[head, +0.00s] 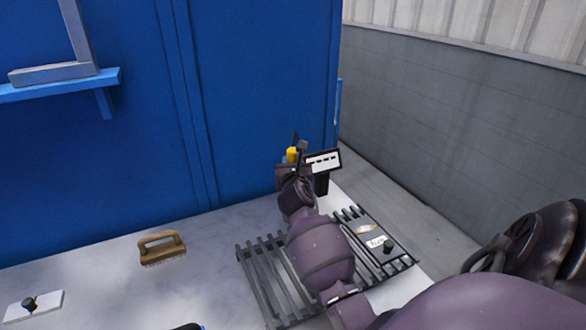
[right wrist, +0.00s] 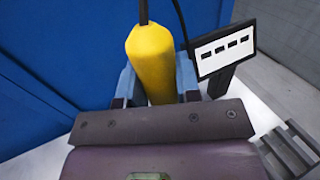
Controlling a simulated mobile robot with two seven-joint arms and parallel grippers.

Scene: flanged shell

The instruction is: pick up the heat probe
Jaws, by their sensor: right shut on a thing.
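The heat probe has a thick yellow handle (right wrist: 151,62) with a dark, thin upper end, and it stands roughly upright. In the head view its yellow part (head: 292,154) shows small at the far right end of the table, by the blue wall. My right gripper (right wrist: 156,86) has one blue-grey finger on each side of the yellow handle and is shut on it. In the head view the right gripper (head: 292,166) is partly hidden by its own wrist. The probe's lower end is hidden behind the gripper body. My left gripper is not recognisable in the head view.
A black-and-white panel on a dark stand (head: 322,161) is close right of the probe. Slatted dark racks (head: 262,272) lie under my right arm. A wooden-handled brush (head: 162,247) and a white plate with a black knob (head: 34,305) lie left. The blue wall (head: 255,90) rises behind.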

